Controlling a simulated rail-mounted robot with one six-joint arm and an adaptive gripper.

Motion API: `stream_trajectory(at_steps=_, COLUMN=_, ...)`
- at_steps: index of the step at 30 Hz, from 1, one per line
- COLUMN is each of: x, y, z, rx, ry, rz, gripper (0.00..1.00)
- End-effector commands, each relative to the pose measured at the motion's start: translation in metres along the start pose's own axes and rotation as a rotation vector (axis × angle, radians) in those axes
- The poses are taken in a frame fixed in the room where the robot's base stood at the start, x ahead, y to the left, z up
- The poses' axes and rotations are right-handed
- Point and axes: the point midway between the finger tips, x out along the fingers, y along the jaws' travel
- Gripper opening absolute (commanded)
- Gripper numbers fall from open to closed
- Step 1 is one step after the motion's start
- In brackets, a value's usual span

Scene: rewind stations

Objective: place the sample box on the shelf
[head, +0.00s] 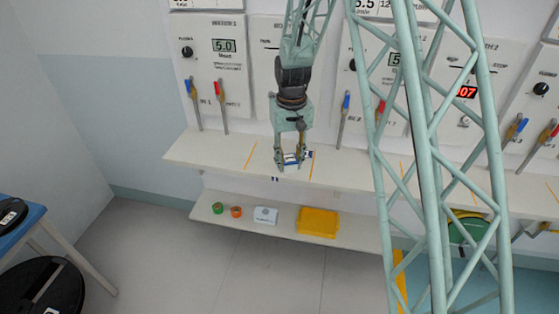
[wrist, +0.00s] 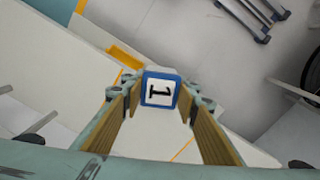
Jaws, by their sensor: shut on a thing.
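A lower shelf (head: 270,229) runs beneath.
The lower shelf holds a green roll (head: 217,208), an orange roll (head: 236,212), a white box (head: 265,215) and a yellow tray (head: 317,222). Wall panels with blue and red handled levers (head: 221,105) stand behind the upper shelf. A blue table (head: 22,222) is at left.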

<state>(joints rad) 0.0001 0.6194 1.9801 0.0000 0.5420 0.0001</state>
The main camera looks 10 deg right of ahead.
Motion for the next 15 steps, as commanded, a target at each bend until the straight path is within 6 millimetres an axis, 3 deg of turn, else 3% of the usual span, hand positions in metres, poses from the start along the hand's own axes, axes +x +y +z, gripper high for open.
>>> stream_trajectory(at_steps=8, x=0.008, y=0.015, z=-0.005, rx=0.073, ry=-0.001, rz=0.000, gripper=0.17)
stream_trajectory(at_steps=15, x=0.027, y=0.053, z=-0.016, rx=0.265, ry=0.000, rz=0.000, gripper=0.17)
